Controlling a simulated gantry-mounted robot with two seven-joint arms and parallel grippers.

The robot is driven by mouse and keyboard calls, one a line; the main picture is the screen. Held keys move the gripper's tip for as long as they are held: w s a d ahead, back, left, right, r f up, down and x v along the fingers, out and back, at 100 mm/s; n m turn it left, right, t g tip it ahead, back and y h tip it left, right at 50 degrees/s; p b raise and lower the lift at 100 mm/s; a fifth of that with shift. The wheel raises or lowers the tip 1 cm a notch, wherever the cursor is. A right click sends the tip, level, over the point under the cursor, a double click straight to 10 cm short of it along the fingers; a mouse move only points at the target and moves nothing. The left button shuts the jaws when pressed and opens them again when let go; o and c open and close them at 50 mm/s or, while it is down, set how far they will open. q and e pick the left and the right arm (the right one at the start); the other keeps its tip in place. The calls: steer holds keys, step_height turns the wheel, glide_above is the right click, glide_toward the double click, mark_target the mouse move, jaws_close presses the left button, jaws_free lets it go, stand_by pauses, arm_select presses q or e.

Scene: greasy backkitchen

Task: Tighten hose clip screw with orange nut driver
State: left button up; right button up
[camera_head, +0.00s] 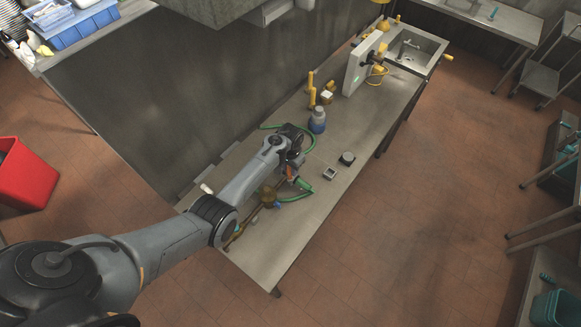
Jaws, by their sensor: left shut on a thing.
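My left arm reaches in from the left, and my left gripper (292,163) is over the steel bench. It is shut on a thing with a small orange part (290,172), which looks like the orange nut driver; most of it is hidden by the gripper. A green hose (311,143) curves over the bench behind the gripper. A green fitting (303,185) lies just below the gripper. A brass-coloured part (268,196) is beside my forearm. The hose clip and its screw are too small or hidden to make out. My right gripper is out of view.
The steel bench (335,205) holds a blue-grey bottle (318,120), a dark round item (347,158), a small square box (329,174) and yellow parts (311,90). A white upright panel (362,64) and a sink (412,52) are at the far end. The bench's front right is clear.

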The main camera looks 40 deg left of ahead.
arm_select(q)
steer(key=shift+f, duration=0.2)
steer(key=shift+f+b, duration=0.6)
steer(key=shift+f, duration=0.1)
